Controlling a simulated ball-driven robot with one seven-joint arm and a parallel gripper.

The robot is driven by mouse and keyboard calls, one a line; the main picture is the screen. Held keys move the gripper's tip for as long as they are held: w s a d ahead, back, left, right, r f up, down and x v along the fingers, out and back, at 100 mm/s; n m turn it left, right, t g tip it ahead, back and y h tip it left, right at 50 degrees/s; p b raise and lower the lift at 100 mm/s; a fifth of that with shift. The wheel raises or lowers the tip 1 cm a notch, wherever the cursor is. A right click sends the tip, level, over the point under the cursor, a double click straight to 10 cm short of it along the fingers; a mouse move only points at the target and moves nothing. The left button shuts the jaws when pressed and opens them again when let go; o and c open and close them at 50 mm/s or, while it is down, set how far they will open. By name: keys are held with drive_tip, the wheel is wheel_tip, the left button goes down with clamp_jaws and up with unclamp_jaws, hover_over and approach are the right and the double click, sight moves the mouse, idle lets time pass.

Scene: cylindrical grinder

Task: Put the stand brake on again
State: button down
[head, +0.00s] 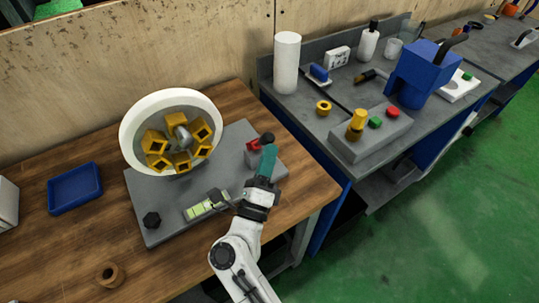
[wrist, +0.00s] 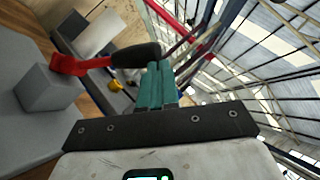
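The stand brake is a red lever with a black grip (head: 267,138). It sits on a grey block at the right rear of the stand's grey base plate (head: 150,213). In the wrist view its red arm (wrist: 68,65) rises from the grey block (wrist: 45,90) and its black grip (wrist: 135,55) reaches across to my fingertips. My gripper (head: 268,150) has teal fingers, close together with nothing visible between them. In the wrist view the fingertips (wrist: 160,66) are right at the end of the grip; I cannot tell whether they touch it.
A white wheel (head: 128,130) with several yellow blocks stands on the plate. A level (head: 205,206) and a black knob (head: 152,219) are in front. A blue tray (head: 75,187) and a brown ring (head: 109,274) lie on the wooden table. A grey bench (head: 310,110) with tools stands right.

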drive_tip(key=w+a+r+b, duration=0.1)
drive_tip(key=w+a+r, duration=0.4)
drive_tip(key=w, duration=0.2)
drive_tip(key=shift+w, duration=0.2)
idle(0.4)
idle(0.4)
drive_tip(key=b+v, duration=0.2)
drive_tip(key=v, duration=0.8)
drive_tip(key=shift+s, duration=0.4)
drive_tip(key=shift+n, duration=0.3)
